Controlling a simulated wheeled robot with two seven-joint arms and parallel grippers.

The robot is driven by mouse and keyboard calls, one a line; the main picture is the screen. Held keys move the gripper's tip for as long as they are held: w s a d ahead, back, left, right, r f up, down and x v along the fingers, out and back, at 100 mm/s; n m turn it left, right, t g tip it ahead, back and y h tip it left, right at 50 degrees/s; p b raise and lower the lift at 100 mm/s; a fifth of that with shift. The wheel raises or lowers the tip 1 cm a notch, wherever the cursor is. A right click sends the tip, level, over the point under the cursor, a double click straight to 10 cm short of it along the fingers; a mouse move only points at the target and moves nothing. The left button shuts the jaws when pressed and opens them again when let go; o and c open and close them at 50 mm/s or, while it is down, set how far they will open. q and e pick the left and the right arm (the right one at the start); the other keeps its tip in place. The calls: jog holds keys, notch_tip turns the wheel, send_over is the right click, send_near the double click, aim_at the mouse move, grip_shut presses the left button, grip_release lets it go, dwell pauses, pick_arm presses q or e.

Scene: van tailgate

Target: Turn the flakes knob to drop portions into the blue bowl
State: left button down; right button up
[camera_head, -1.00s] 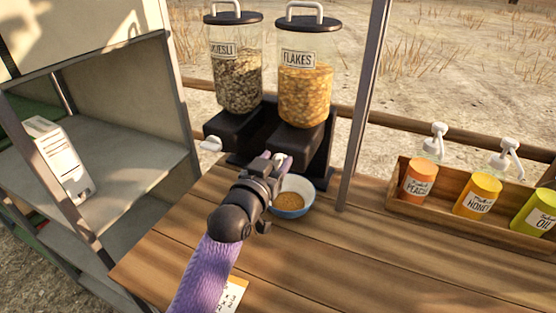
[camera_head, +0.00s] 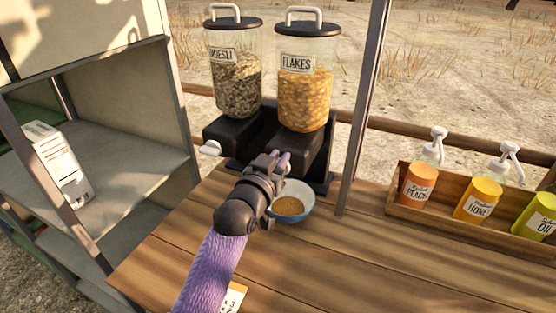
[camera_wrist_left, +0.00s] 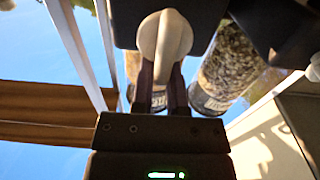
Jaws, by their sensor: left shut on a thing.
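The flakes dispenser (camera_head: 306,98) stands on a black base at the back of the wooden counter, full of orange flakes. Its white knob (camera_wrist_left: 165,38) shows in the left wrist view, between the fingers of my left gripper (camera_wrist_left: 162,72). In the head view my left gripper (camera_head: 277,160) is at the front of the flakes base and hides the knob. It is shut on the knob. The blue bowl (camera_head: 308,208) sits on the counter below the dispenser, partly behind my gripper, with brown-orange contents in it. My right gripper is not in view.
The muesli dispenser (camera_head: 235,85) stands left of the flakes, with its own white knob (camera_head: 210,148). A dark post (camera_head: 358,120) rises to the right. A wooden crate (camera_head: 400,206) holds pump bottles. A paper card lies near the front. The counter's middle right is clear.

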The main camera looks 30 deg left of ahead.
aim_at(294, 165)
pick_arm(q)
jog(key=shift+f, duration=0.3)
jog(key=m+p, duration=0.1)
jog(key=m, duration=0.1)
jog(key=d+m+p, duration=0.1)
jog(key=m+p, duration=0.2)
jog(key=m, duration=0.1)
jog(key=shift+d+f, duration=0.2)
jog(key=shift+d, duration=0.05)
jog(key=shift+d+f+m+p, duration=0.15)
jog(key=shift+m+p, duration=0.3)
jog(key=shift+m, duration=0.65)
jog(key=m, duration=0.3)
jog(key=f+m, duration=0.1)
jog(key=shift+d, duration=0.25)
jog(key=m, duration=0.4)
jog(key=shift+d+f, duration=0.1)
jog(key=shift+f, duration=0.2)
jog(key=shift+m, duration=0.7)
